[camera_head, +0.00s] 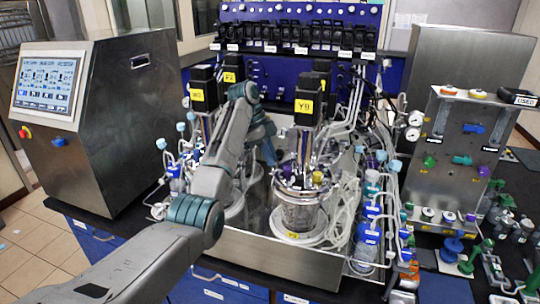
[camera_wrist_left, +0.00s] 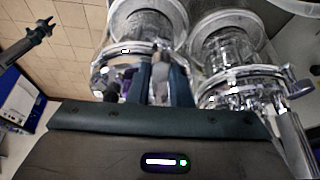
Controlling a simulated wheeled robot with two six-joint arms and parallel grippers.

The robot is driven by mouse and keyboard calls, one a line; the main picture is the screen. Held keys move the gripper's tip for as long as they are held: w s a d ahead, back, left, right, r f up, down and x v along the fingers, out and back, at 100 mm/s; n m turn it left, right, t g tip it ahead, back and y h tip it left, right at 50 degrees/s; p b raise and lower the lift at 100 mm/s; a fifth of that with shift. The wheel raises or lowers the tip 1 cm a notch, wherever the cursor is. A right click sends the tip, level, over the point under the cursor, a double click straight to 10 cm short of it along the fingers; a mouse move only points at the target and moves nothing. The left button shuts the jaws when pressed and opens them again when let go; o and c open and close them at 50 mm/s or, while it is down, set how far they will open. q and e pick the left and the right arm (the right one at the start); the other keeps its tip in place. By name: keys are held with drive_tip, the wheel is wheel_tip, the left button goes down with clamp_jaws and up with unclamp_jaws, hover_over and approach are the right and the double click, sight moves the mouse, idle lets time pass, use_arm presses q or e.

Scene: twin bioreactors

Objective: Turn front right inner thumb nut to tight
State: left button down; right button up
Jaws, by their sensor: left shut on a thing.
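The front right bioreactor vessel (camera_head: 300,212), a glass jar with a crowded metal head plate, stands in a metal tray below a black motor labelled Y3. My left gripper (camera_head: 268,155) reaches down to the inner, left side of that head plate. The nut's own shape and turn cannot be made out. My right gripper cannot be made out.
Tubing and blue-capped bottles (camera_head: 370,215) crowd the vessel's right side. The black motor (camera_head: 308,100) stands close to my gripper. A steel cabinet with a screen (camera_head: 48,85) is at left, and a steel panel with coloured fittings (camera_head: 465,140) at right.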

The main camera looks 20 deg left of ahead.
idle(0.4)
use_arm(q)
drive_tip(key=c, duration=1.3)
unclamp_jaws()
drive_tip(key=shift+w, duration=0.15)
